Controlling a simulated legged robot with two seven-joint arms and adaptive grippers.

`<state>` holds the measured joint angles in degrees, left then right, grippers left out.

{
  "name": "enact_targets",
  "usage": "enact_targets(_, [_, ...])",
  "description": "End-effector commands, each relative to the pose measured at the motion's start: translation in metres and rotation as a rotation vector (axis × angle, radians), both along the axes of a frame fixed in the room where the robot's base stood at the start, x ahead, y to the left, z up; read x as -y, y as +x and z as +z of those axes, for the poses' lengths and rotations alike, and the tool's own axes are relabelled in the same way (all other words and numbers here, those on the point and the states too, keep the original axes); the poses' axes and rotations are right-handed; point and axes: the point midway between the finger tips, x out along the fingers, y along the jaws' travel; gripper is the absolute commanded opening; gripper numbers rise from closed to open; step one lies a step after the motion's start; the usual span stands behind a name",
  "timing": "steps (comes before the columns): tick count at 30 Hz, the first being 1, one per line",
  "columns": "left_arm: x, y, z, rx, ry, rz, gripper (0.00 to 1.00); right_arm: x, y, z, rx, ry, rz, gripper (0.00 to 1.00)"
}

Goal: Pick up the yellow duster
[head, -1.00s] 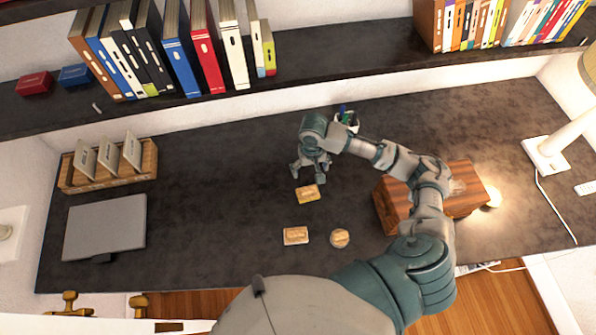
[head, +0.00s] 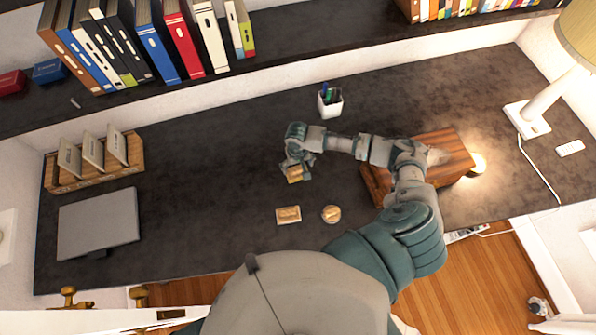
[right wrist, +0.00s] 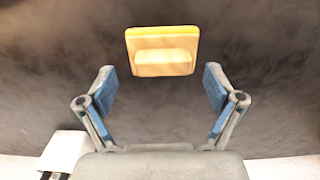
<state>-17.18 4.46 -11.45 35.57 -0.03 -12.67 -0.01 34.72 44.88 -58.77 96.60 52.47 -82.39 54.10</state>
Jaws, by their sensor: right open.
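The yellow duster (head: 294,174) lies on the dark desk, partly hidden by my right gripper in the head view. In the right wrist view the duster (right wrist: 162,52) is a small block with a yellow edge and a pale wooden top with a raised grip. My right gripper (head: 297,170) is over it from above. In the right wrist view its fingers (right wrist: 160,85) are spread wide and empty, with the duster just beyond the fingertips. I see no contact. My left gripper is not in view.
A wooden block (head: 289,214) and a round wooden piece (head: 331,213) lie nearer on the desk. A wooden box (head: 450,150) is at the right, beside a lamp (head: 540,110). A pen cup (head: 330,103) stands behind. A laptop (head: 98,223) is at left.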

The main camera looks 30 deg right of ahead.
Motion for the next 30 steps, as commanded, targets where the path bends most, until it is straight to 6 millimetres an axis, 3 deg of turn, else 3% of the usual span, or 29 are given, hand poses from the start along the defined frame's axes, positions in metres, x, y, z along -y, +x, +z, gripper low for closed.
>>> enact_targets(6, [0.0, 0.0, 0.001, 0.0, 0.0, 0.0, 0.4, -0.001, 0.0, -0.026, 0.0, 0.0, 0.002, 0.92])
enact_targets(13, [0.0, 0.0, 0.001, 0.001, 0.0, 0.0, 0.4, 0.001, 0.0, -0.028, 0.0, 0.001, 0.002, 0.92])
enact_targets(14, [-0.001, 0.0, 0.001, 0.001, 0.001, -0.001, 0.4, 0.001, -0.001, -0.028, 0.0, 0.001, 0.002, 0.87])
enact_targets(21, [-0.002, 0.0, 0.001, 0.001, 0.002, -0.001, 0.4, 0.001, 0.0, -0.028, 0.0, 0.001, 0.002, 0.27])
enact_targets(30, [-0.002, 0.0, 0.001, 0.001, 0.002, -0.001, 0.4, 0.002, 0.0, -0.026, 0.0, 0.0, 0.002, 0.26])
